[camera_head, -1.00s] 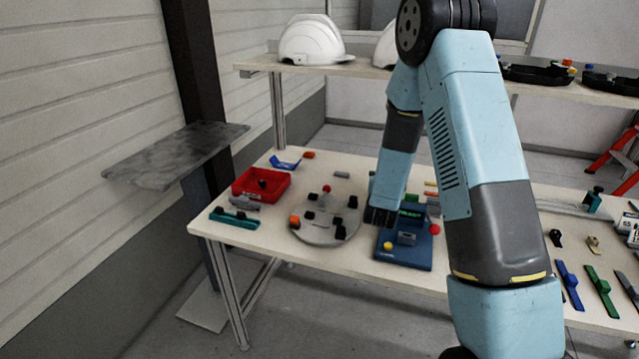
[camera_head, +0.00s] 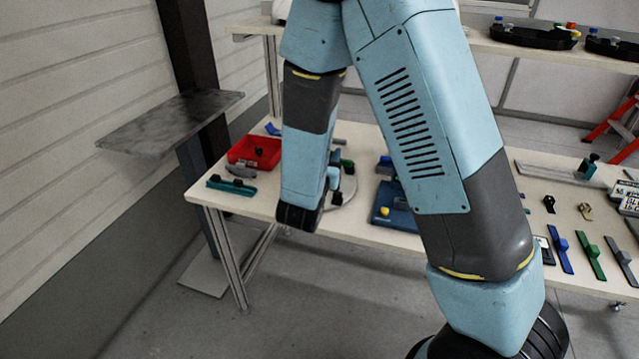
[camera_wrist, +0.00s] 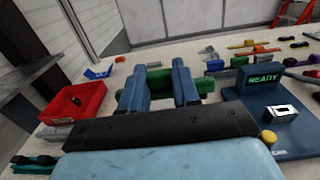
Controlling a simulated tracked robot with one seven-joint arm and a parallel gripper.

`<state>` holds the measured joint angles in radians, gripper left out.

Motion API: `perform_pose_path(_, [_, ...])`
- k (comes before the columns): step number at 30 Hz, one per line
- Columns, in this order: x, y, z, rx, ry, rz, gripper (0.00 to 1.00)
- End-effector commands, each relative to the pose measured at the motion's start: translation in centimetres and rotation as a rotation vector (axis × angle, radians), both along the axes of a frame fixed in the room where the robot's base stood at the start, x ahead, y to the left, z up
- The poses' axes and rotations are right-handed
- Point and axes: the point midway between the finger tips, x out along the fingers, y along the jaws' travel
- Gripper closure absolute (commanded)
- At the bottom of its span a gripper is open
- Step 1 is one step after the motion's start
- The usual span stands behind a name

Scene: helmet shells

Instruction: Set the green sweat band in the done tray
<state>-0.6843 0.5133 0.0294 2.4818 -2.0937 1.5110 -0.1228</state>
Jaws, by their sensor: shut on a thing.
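The green sweat band (camera_wrist: 204,85) is between the two blue fingers of my gripper (camera_wrist: 160,84) in the wrist view, sticking out on both sides. My gripper is shut on it. In the head view my arm hides most of the gripper, and a bit of green (camera_head: 347,163) shows beside it. A red open tray (camera_wrist: 66,107) with a dark knob-like piece inside stands left of my gripper; it also shows in the head view (camera_head: 258,150). No label marks it as the done tray, so I cannot tell whether it is that.
A blue fixture (camera_wrist: 251,104) marked READY stands right of my gripper. A round grey turntable (camera_head: 347,190) is partly hidden behind my arm. A teal tool (camera_head: 231,187) lies at the table's left front. A small blue holder (camera_wrist: 98,72) lies behind the red tray.

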Motion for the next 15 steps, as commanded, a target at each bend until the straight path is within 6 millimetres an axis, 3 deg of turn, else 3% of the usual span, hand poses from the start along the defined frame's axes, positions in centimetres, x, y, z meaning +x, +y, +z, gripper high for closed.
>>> perform_pose_path(6, [-4.3, 2.3, 0.8, -0.005, 0.003, -0.002, 0.98])
perform_pose_path(15, [-7.0, 3.2, 1.2, -0.011, 0.005, -0.012, 0.98])
